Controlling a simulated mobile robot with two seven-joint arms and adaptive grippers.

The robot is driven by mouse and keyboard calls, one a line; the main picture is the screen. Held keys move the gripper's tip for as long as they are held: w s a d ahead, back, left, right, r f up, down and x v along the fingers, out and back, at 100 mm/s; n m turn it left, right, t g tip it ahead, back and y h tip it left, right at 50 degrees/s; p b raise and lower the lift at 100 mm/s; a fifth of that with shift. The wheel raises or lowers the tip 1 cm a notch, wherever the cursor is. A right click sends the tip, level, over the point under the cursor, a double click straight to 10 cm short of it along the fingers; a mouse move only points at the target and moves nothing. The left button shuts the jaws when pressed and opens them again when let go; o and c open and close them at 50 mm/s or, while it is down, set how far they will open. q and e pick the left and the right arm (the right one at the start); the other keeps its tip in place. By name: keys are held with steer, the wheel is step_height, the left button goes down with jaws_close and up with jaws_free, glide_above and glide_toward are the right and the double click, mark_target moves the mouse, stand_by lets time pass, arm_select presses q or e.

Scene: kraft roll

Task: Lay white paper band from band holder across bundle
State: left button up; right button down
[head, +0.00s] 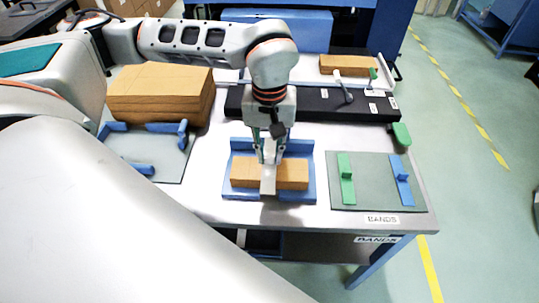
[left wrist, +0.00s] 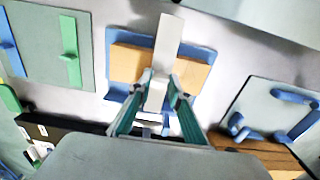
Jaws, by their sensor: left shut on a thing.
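My left gripper (head: 270,158) is shut on a white paper band (head: 268,183). The band runs lengthwise across the middle of the brown bundle (head: 243,173), with one end reaching toward the front edge. The bundle lies in a blue tray (head: 240,146). In the left wrist view, the fingertips (left wrist: 160,88) pinch the band (left wrist: 167,42) above the bundle (left wrist: 127,64); whether the band touches it I cannot tell. The band holder, a grey plate (head: 373,192) with green and blue guides, is at the right and shows no band on it. My right gripper is not in view.
A tall stack of brown paper (head: 160,92) stands at the back left, behind a grey plate (head: 140,148) with blue stops. A black bed (head: 300,106) runs along the back, with another brown bundle (head: 345,65) beyond it. Bare tabletop separates the tray from the band holder.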

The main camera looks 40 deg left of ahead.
mark_target(270, 157)
arm_select(q)
steer(key=shift+w+a, duration=0.3)
steer(key=shift+w, duration=0.1)
steer(key=shift+w+a+f, duration=0.1)
steer(key=shift+w+f, duration=0.05)
steer(key=shift+f, duration=0.75)
steer(key=shift+w+a+f, duration=0.1)
steer(key=shift+f, duration=0.8)
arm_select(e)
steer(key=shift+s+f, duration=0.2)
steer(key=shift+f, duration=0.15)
arm_select(q)
steer(key=shift+f, duration=0.1)
steer(key=o, duration=0.7)
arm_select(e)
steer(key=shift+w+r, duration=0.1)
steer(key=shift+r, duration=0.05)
arm_select(q)
steer(key=shift+r, duration=0.4)
step_height(270, 157, up, 12)
steer(key=shift+f+p, duration=0.25)
steer(key=shift+p, duration=0.2)
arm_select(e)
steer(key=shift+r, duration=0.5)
